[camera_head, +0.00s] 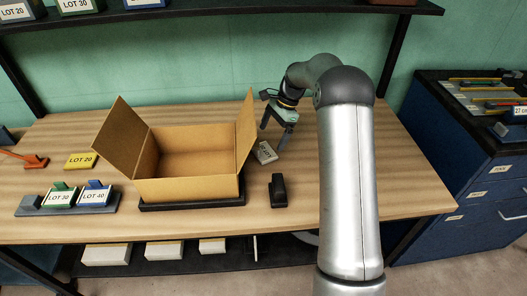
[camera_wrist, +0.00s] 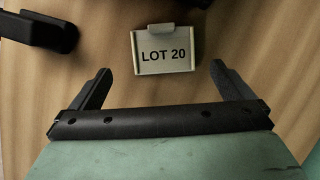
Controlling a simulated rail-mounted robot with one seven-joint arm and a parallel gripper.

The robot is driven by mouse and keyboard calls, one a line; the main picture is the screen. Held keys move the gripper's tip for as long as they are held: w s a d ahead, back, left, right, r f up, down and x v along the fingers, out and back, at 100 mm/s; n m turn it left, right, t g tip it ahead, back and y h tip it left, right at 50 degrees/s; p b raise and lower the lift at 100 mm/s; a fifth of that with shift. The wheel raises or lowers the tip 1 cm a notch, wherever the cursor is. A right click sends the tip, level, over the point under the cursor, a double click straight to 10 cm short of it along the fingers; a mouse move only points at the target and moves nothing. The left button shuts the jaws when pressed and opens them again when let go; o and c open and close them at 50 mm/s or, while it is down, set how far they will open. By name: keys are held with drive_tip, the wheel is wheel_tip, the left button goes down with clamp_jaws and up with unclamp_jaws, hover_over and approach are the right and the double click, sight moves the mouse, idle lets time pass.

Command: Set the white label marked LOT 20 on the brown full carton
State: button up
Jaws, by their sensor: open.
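A white label (camera_wrist: 165,51) marked LOT 20 lies on the wooden table, with a small grip tab on one edge. In the head view the label (camera_head: 266,153) is just right of the brown carton. My gripper (camera_head: 275,130) is above it, open and empty. In the wrist view the label is ahead of and roughly centred between my open fingers (camera_wrist: 161,75), apart from both. The brown carton (camera_head: 188,190) stands with two side flaps raised on a black base; the part of its inside that shows looks empty.
A yellow LOT 20 label (camera_head: 80,160) lies at left. A grey holder (camera_head: 68,210) carries green LOT 30 and blue LOT 40 labels. A small black object (camera_head: 278,190) stands near the white label. The carton's right flap (camera_head: 246,128) rises beside my gripper. A shelf (camera_head: 220,14) hangs above.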

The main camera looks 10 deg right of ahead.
sight(264, 152)
drive_tip(key=shift+w+p+x, duration=0.2)
drive_tip(key=shift+p+x, duration=0.65)
drive_tip(key=shift+x, duration=2.3)
drive_tip(key=c, duration=0.9)
drive_tip(key=shift+c, duration=0.2)
drive_tip(key=shift+d+r+b, duration=0.4)
drive_tip(key=shift+r+b, duration=0.05)
drive_tip(key=shift+b, duration=0.05)
wheel_tip(264, 152, up, 6)
drive_tip(key=shift+f+b, duration=0.15)
drive_tip(key=shift+b, duration=0.5)
drive_tip(key=s+d+b, duration=0.2)
drive_tip(key=d+b, duration=0.1)
drive_tip(key=d, duration=1.6)
drive_tip(key=shift+s+r, duration=0.2)
drive_tip(key=shift+s, duration=0.05)
